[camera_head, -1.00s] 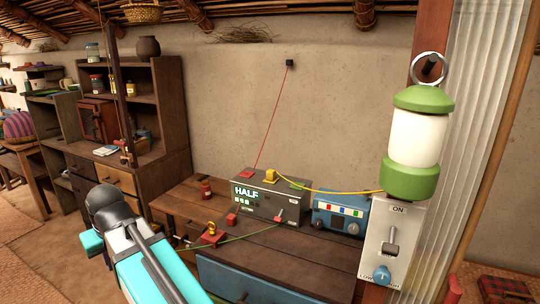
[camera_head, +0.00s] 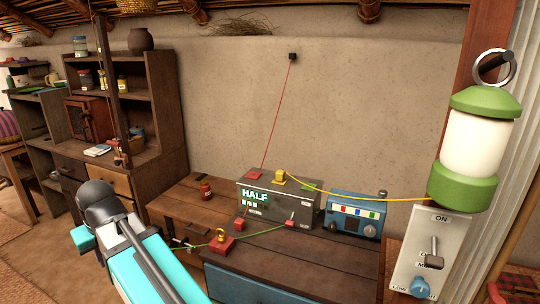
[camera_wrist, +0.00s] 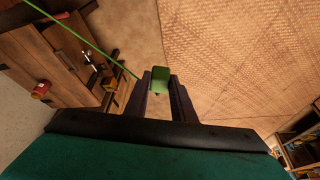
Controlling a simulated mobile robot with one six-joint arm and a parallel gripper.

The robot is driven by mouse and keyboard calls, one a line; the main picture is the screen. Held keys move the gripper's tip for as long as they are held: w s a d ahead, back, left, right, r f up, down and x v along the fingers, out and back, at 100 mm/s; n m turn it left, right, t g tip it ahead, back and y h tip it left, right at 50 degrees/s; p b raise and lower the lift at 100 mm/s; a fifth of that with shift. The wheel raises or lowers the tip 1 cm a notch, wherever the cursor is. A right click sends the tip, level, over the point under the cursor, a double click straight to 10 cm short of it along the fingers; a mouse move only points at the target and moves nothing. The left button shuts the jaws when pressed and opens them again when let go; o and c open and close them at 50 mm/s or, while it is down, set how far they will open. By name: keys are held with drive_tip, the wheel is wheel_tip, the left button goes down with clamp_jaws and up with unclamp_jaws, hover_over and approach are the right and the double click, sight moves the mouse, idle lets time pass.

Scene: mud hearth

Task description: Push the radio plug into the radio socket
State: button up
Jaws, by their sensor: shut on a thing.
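A small green plug (camera_wrist: 161,80) sits between the two dark fingers of my gripper (camera_wrist: 161,76), which is shut on it, in the wrist view. A thin green cable (camera_wrist: 90,43) runs from the plug to the upper left. In the head view my arm hides the fingertips and the plug. The green cable (camera_head: 262,232) crosses the table top there, towards the grey box (camera_head: 265,212) marked HALF. The blue radio (camera_head: 353,214) stands right of the box. The plug is well apart from both.
The wooden table (camera_head: 285,248) bears a red jar (camera_head: 205,190) and a red block with a yellow ring (camera_head: 222,242). A red cable (camera_head: 279,110) rises to the wall. A yellow cable (camera_head: 350,196) runs towards the lantern (camera_head: 475,145). Woven matting (camera_wrist: 235,55) lies below my gripper.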

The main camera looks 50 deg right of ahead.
drive_tip(key=shift+a, duration=0.1)
idle(0.3)
drive_tip(key=shift+r, duration=0.1)
drive_tip(key=shift+w+d, duration=0.1)
drive_tip(key=shift+d, duration=0.15)
drive_tip(key=s+d+r+n+p, duration=0.1)
drive_tip(key=s+d+r+p, duration=0.2)
drive_tip(key=d, duration=0.7)
drive_tip(key=s+d+r+p, duration=0.15)
drive_tip(key=d+p, duration=0.25)
drive_tip(key=d, duration=0.7)
drive_tip(key=s+d+r+n+p, duration=0.1)
drive_tip(key=d+r+p, duration=0.3)
drive_tip(key=d, duration=0.6)
drive_tip(key=s+d+r+p, duration=0.3)
drive_tip(key=s+d+p, duration=0.1)
drive_tip(key=s+d, duration=0.6)
drive_tip(key=s+d+r+n+y+p, duration=0.1)
drive_tip(key=s+d+r+p, duration=0.3)
drive_tip(key=s+d, duration=0.7)
drive_tip(key=d+p, duration=0.1)
drive_tip(key=d, duration=0.4)
drive_tip(key=shift+s+d+r+n, duration=0.25)
drive_tip(key=shift+s+n, duration=0.05)
drive_tip(key=shift+f, duration=0.2)
